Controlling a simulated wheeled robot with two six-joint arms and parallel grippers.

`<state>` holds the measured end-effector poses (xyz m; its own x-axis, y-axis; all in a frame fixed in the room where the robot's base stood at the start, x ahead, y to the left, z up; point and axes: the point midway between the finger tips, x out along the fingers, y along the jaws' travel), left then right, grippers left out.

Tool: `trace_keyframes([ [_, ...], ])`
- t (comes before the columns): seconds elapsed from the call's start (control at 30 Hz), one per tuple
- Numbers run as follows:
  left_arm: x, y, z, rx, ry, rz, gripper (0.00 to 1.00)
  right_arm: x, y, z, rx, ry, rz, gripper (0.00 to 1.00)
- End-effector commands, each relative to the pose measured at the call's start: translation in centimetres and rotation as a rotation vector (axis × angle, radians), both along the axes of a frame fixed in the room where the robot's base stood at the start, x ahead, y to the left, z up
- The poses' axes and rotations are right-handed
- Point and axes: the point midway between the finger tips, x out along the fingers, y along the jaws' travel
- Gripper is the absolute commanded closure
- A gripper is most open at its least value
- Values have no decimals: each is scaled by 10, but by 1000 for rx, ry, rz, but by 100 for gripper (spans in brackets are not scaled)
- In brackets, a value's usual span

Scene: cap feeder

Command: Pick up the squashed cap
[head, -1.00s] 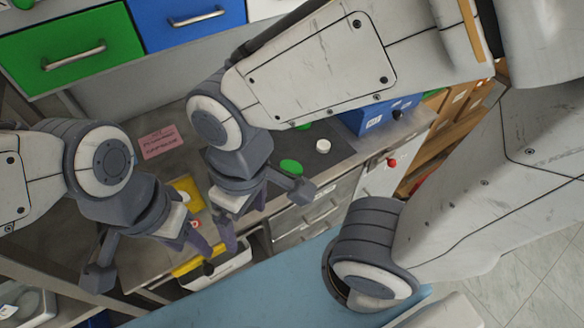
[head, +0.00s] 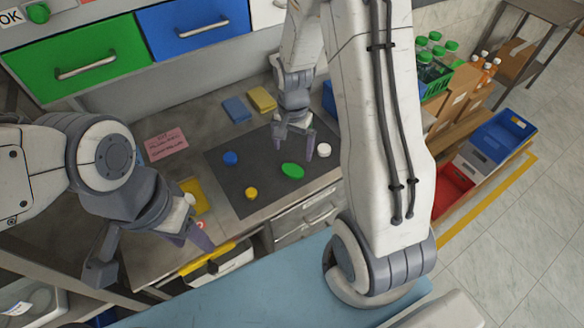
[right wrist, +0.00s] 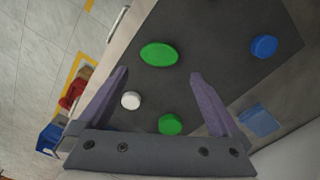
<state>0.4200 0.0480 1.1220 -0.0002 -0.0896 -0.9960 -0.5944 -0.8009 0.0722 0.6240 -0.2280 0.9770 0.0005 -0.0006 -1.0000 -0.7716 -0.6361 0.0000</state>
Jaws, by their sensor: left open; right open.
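The squashed cap (head: 292,171) is a green, oval cap lying on the dark mat (head: 230,182). In the right wrist view it (right wrist: 158,54) lies beyond my fingertips, apart from them. My right gripper (head: 294,152) is open and empty above the mat, just behind the squashed cap in the head view. In the right wrist view a round green cap (right wrist: 170,124) shows between its fingers (right wrist: 158,78); my gripper hides it in the head view. My left gripper (head: 150,256) is open at the front left of the bench.
A white cap (head: 324,150), a blue cap (head: 230,158) and a yellow cap (head: 251,193) also lie on the mat. Blue (head: 235,109) and yellow (head: 262,99) pads lie behind it. A pink note (head: 165,145) lies left. Drawers (head: 88,62) hang above the bench's back.

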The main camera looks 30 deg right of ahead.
Motion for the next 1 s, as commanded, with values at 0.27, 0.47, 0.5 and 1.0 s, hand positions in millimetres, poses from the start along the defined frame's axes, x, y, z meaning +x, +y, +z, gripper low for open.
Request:
trace_keyframes([
  [0.27,0,0,4,0,0,0,50,-1,1,-32,1,2,5,0],
  [0.47,0,0,13,0,0,1,50,-3,1,-50,1,6,6,0],
  [0.5,0,0,15,0,0,1,50,-3,0,-56,1,8,6,0],
  [1.0,0,0,19,0,0,1,50,-2,0,-84,0,0,6,0],
])
